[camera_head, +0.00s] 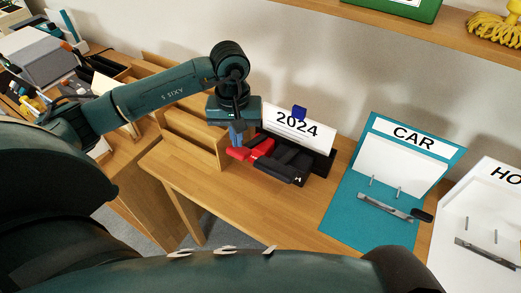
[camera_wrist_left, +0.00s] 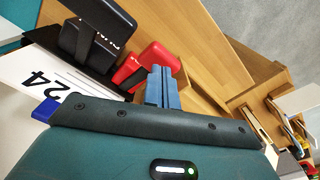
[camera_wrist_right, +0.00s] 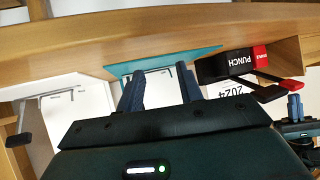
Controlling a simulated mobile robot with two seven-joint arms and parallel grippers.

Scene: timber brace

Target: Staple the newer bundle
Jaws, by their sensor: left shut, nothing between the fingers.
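A white paper bundle marked 2024 (camera_head: 290,122) leans upright on the desk, with a small blue piece (camera_head: 299,112) at its top edge. A red stapler (camera_head: 258,148) and a black punch (camera_head: 287,164) stand in front of it. My left gripper (camera_head: 237,138) is shut and empty, pointing down at the red stapler; I cannot tell whether they touch. In the left wrist view its closed blue fingers (camera_wrist_left: 163,88) overlap the red stapler (camera_wrist_left: 150,62). My right gripper (camera_wrist_right: 160,90) is open and empty in the right wrist view. No other dated bundle is recognisable.
An open teal CAR folder (camera_head: 340,209) with two prongs and a metal bar lies right of the bundle. A white HO-labelled folder (camera_head: 470,268) is farther right. A wooden divider (camera_head: 190,138) stands left. Bare desk (camera_head: 270,206) lies in front of the punch.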

